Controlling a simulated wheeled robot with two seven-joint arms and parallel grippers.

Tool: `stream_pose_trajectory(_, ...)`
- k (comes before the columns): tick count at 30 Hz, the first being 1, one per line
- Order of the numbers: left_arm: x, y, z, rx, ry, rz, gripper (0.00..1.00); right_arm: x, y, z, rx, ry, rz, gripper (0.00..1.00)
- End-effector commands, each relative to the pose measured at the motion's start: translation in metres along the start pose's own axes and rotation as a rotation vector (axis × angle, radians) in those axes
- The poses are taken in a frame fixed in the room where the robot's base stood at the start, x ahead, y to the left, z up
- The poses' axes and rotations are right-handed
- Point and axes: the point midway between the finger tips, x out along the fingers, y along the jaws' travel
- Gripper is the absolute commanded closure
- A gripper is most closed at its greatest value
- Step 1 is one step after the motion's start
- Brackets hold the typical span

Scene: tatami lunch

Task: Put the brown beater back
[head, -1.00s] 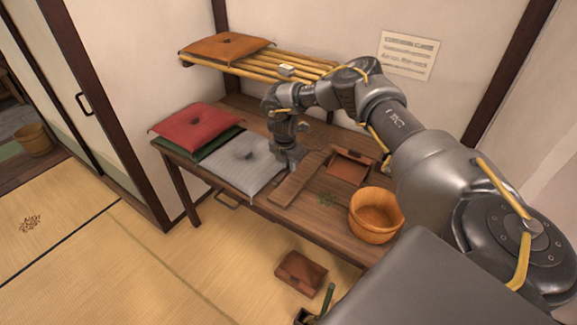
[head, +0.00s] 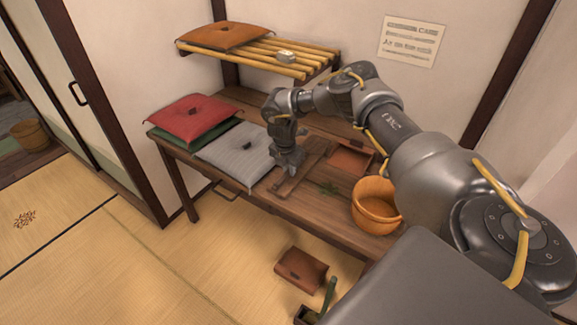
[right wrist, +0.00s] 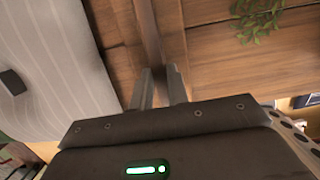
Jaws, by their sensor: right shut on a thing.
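The brown beater (head: 284,187) is a flat wooden piece lying on or just above the low wooden table, right of the grey cushion. My right gripper (head: 290,168) points down over it and is shut on its narrow part. In the right wrist view the two fingertips (right wrist: 158,88) close around a thin brown bar, the beater's handle (right wrist: 150,42), which runs away from them. Whether the beater is clear of the tabletop I cannot tell. My left gripper is not in view.
The grey cushion (head: 235,155) lies close left of the gripper, with a red cushion (head: 193,118) beyond. A slatted shelf (head: 285,68) holds an orange cushion (head: 225,36).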

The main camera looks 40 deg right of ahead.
Motion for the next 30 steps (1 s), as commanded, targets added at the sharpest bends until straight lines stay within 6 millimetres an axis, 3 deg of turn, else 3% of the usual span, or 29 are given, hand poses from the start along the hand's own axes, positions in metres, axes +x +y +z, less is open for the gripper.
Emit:
stream_pose_trajectory(12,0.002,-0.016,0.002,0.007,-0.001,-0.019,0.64,0.007,0.0,-0.001,0.0,0.0,0.001,1.0)
stream_pose_trajectory(13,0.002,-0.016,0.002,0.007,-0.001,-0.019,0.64,0.007,0.0,-0.001,0.0,0.0,0.001,0.81)
stream_pose_trajectory(18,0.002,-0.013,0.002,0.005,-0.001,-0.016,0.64,0.007,0.0,-0.001,0.001,0.0,0.001,0.59)
stream_pose_trajectory(26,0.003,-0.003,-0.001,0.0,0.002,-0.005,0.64,0.007,0.0,-0.001,0.001,0.001,0.001,0.58)
stream_pose_trajectory(30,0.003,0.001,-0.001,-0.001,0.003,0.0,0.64,-0.003,0.001,-0.001,0.002,0.002,0.003,0.58)
